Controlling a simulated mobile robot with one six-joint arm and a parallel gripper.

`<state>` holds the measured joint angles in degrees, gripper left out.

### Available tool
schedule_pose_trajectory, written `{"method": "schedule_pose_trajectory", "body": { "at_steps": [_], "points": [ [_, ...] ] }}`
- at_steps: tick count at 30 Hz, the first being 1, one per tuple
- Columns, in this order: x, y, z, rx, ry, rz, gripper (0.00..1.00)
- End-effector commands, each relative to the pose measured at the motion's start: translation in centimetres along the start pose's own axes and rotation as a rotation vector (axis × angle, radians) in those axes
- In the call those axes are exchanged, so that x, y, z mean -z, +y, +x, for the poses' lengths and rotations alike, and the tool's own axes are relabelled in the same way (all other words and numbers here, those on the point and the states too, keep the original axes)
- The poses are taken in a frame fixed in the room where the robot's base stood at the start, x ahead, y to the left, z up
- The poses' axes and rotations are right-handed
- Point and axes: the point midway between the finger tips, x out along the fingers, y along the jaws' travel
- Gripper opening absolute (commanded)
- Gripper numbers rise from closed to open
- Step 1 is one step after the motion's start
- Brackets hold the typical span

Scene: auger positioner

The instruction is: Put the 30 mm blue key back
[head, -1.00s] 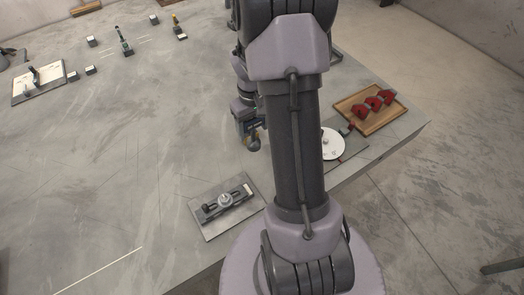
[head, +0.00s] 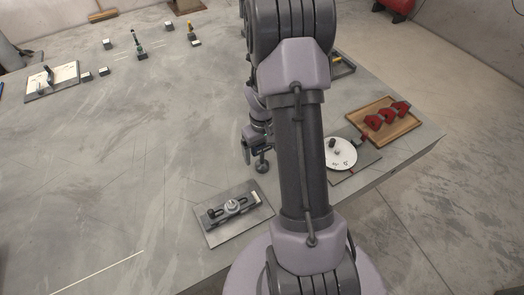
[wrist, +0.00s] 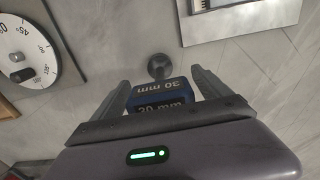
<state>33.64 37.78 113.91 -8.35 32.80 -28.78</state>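The blue 30 mm key (wrist: 163,88) sits between the fingers of my gripper (wrist: 160,77) in the wrist view, its "30 mm" label showing on two faces. The fingers look closed against its sides. In the head view my gripper (head: 254,150) is above the table, between the slotted fixture and the white dial. A dark round knob (wrist: 159,67) shows just beyond the key; it also hangs below my gripper in the head view (head: 262,168). I cannot tell whether it belongs to the key.
A slotted fixture on a plate (head: 211,236) lies at the front. A white dial (head: 341,154) and a wooden tray (head: 405,128) with red pieces lie right, near the table edge. The table's left middle is clear.

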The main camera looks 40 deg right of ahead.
Motion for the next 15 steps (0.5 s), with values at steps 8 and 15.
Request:
{"method": "schedule_pose_trajectory", "body": {
  "at_steps": [8,15],
  "points": [
    [0.0,0.0,-1.0,-0.001,0.001,0.000,0.87],
    [0.1,0.0,-7.8,-0.002,0.004,0.000,0.87]
  ]
}}
